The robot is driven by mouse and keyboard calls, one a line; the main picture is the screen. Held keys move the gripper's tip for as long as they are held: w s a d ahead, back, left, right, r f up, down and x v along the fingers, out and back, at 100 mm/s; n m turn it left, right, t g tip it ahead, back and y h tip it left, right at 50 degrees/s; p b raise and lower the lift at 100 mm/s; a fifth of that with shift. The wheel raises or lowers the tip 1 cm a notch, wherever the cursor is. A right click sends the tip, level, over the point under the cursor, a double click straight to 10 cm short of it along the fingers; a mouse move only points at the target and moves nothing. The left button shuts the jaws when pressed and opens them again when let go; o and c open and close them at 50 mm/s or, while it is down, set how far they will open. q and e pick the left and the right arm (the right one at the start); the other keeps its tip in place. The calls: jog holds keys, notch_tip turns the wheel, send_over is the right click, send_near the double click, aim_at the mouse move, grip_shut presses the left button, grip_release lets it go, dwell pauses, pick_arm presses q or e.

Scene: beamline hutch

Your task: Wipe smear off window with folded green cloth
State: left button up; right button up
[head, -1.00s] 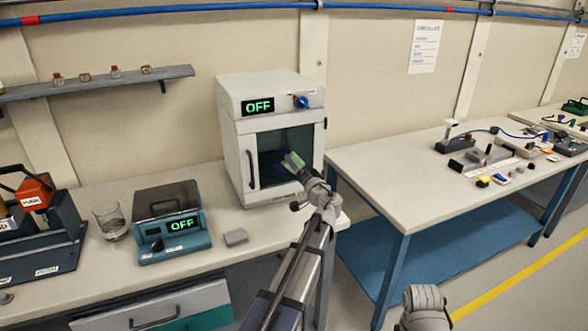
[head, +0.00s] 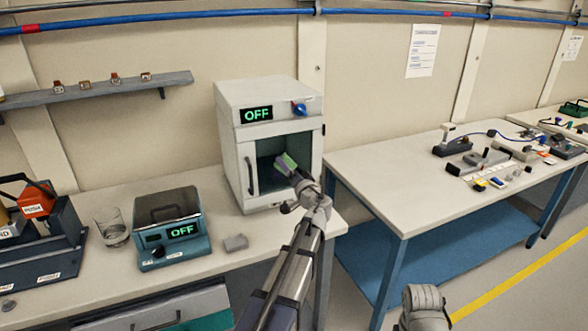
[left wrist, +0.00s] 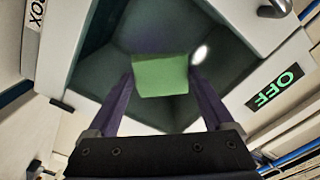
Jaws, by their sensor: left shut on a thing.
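The window (head: 268,172) is the dark teal glass in the door of a white cabinet oven (head: 232,150); the glass also fills the middle of the left wrist view (left wrist: 110,75). My left gripper (head: 292,170) is in front of the glass, at its right part in the head view. Its dark purple fingers (left wrist: 160,88) are shut on the folded green cloth (left wrist: 160,75), which sticks out past the fingertips towards the glass. I cannot tell whether the cloth touches the glass. A pale bright spot shows on the glass right of the cloth; I cannot make out a clear smear. My right gripper is not in view.
The oven's door handle (head: 251,176) stands left of the window. A teal device with an OFF display (head: 168,240), a glass beaker (head: 113,230) and a small grey block (head: 236,242) are on the bench left. A second table (head: 400,185) stands right across a gap.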

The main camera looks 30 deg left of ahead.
aim_at(292, 156)
pick_arm(q)
jog(key=shift+s+a, duration=1.9)
jog(key=shift+s, duration=0.25)
jog(key=shift+d+r+p, duration=0.1)
jog(key=shift+r+p, duration=1.15)
jog(key=shift+w+f, duration=0.1)
jog(key=shift+w+d, duration=0.25)
jog(key=shift+w, duration=0.05)
jog(key=shift+w+d, duration=1.05)
jog(key=shift+w, duration=0.25)
jog(key=shift+w, duration=0.1)
jog(key=shift+w+d, duration=0.15)
jog(key=shift+d, duration=0.05)
jog(key=shift+w+d, duration=1.2)
jog(key=shift+w, duration=0.1)
